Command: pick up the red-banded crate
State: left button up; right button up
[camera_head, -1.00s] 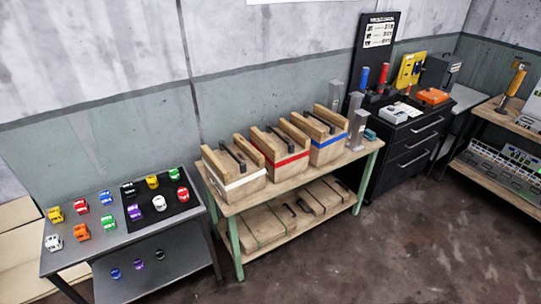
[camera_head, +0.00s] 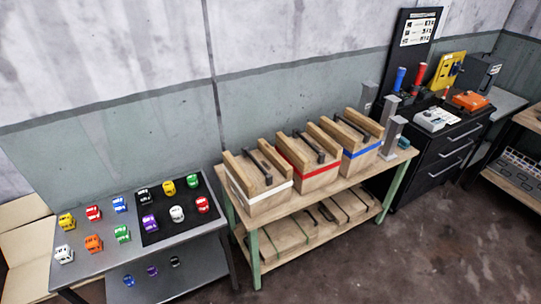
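The red-banded crate (camera_head: 317,177) is a wooden box with a red stripe and a dark handle across its top. It stands on the wooden top of the green-legged table (camera_head: 290,211), in the middle of a row of three. The white-banded crate (camera_head: 268,204) is on its left and the blue-banded crate (camera_head: 361,158) on its right, both close beside it. Neither of my grippers is in view.
A black drawer cabinet (camera_head: 440,157) with tools stands at the right. Flat wooden crates lie on the lower shelf (camera_head: 262,262). The floor (camera_head: 400,262) in front is clear.

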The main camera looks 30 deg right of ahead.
aim_at(316, 158)
jog(key=u, duration=0.15)
jog(key=i, duration=0.65)
jog(key=z, duration=0.65)
jog(key=i, duration=0.45)
jog(key=z, duration=0.45)
